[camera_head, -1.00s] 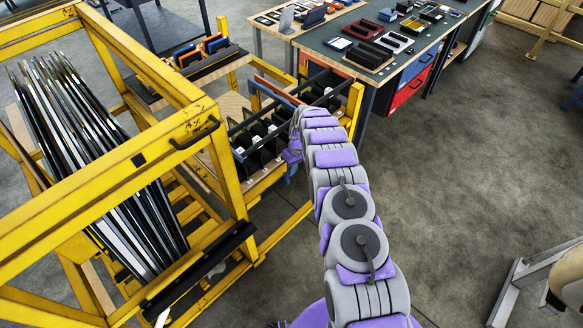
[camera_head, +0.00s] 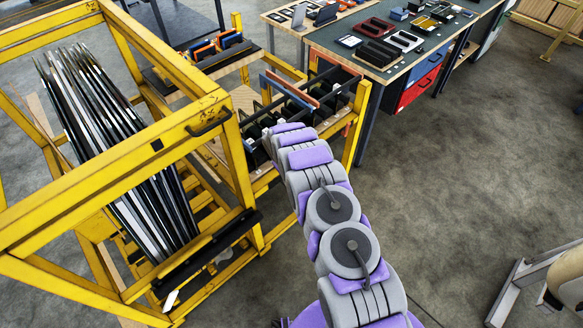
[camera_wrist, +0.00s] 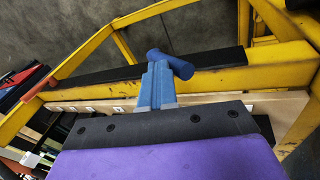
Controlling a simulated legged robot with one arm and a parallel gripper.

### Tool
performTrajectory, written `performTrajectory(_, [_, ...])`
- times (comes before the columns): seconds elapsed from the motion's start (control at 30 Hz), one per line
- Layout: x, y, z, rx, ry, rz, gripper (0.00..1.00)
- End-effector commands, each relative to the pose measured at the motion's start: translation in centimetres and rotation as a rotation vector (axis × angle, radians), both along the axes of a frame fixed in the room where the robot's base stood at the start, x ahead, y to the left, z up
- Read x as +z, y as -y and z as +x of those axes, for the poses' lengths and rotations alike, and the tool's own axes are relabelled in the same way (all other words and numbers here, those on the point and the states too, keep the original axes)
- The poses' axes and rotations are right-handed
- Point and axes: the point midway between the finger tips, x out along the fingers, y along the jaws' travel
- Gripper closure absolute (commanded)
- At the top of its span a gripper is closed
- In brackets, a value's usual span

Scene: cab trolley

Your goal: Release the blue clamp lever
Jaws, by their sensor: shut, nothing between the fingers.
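In the wrist view, the blue clamp lever (camera_wrist: 178,66) shows as a short, round blue bar, slanting down to the right beside a yellow rail. My gripper (camera_wrist: 157,68) is shut, its blue fingers together and pointing at the rail. The fingertips are at the lever's left part and overlap it in the picture; I cannot tell whether they touch it. Nothing shows held between the fingers. The fingers hide the lever's lower left side, and its mount is not clear. In the head view, my arm hides the lever and the gripper.
The yellow trolley (camera_head: 180,128) holds a rack of upright dark panels (camera_head: 105,130). Slotted compartments (camera_head: 258,135) lie by my arm's end. A workbench (camera_head: 340,60) with tools and drawers stands behind. The floor at right is clear up to a grey stand (camera_head: 520,285).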

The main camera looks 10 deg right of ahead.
Motion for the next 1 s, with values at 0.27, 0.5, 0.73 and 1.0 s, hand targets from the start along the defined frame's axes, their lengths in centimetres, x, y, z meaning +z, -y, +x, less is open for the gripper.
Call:
performTrajectory(0.27, [-1.5, -2.0, -1.2, 0.004, -0.004, -0.004, 1.00])
performTrajectory(0.5, [-2.9, -2.8, -1.9, 0.002, -0.003, -0.001, 1.00])
performTrajectory(0.73, [-4.1, -3.3, -2.4, 0.001, -0.002, 0.001, 1.00])
performTrajectory(1.0, [-5.4, -3.7, -2.7, 0.001, -0.010, -0.003, 1.00])
